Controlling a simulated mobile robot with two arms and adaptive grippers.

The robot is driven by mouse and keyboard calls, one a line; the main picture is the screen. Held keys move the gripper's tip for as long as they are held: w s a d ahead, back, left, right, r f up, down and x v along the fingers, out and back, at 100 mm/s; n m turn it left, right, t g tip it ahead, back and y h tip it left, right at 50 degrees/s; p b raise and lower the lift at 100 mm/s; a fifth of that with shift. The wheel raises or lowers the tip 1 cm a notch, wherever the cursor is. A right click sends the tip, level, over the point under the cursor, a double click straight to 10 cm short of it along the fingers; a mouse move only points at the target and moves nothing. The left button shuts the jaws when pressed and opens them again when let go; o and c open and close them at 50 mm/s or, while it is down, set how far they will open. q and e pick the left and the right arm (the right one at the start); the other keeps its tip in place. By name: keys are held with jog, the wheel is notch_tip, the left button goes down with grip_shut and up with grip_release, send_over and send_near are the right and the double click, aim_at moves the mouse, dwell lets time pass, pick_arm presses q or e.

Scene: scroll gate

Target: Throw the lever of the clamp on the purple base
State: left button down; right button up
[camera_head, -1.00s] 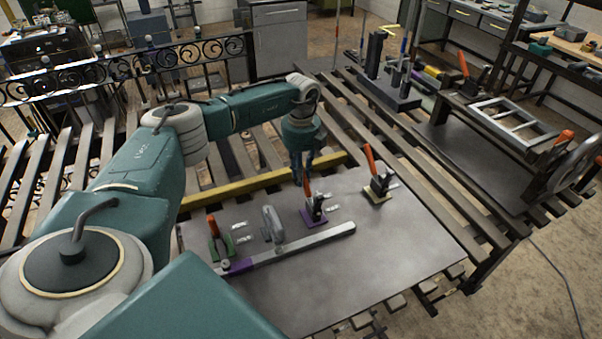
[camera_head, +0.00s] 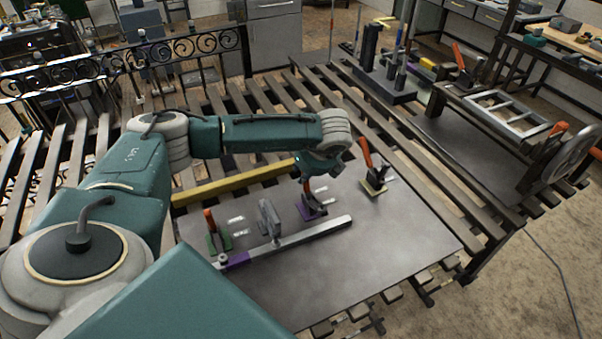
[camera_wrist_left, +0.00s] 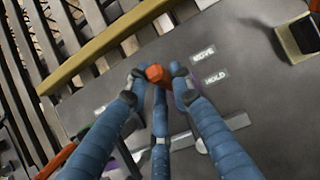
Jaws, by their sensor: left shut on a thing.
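The purple base (camera_head: 304,212) lies on the grey plate (camera_head: 355,250) and carries a dark clamp (camera_head: 316,204) with an orange lever (camera_head: 306,187). My left gripper (camera_head: 308,181) reaches down to this lever from above. In the left wrist view its blue fingers (camera_wrist_left: 154,80) close around the orange lever tip (camera_wrist_left: 155,73). The fingers hide most of the clamp there; a bit of purple shows behind them. In the head view the lever stands roughly upright. My right gripper is in neither view.
A clamp on a green base (camera_head: 213,238) stands at left, and one on a yellow base (camera_head: 374,187) at right. A metal bar (camera_head: 300,237) lies in front of the purple base. MOVE (camera_wrist_left: 203,53) and HOLD (camera_wrist_left: 214,77) labels are beside the clamp. The plate's front right is clear.

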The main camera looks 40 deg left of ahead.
pick_arm(q)
jog(key=shift+s+d+y+b, duration=0.25)
jog(key=shift+d+y+b, duration=0.25)
jog(key=shift+b, duration=0.15)
jog(key=shift+r, duration=0.1)
jog(key=c, duration=1.5)
grip_release()
jog(key=v, duration=1.2)
jog(key=shift+s, duration=0.2)
jog(key=shift+c, duration=0.2)
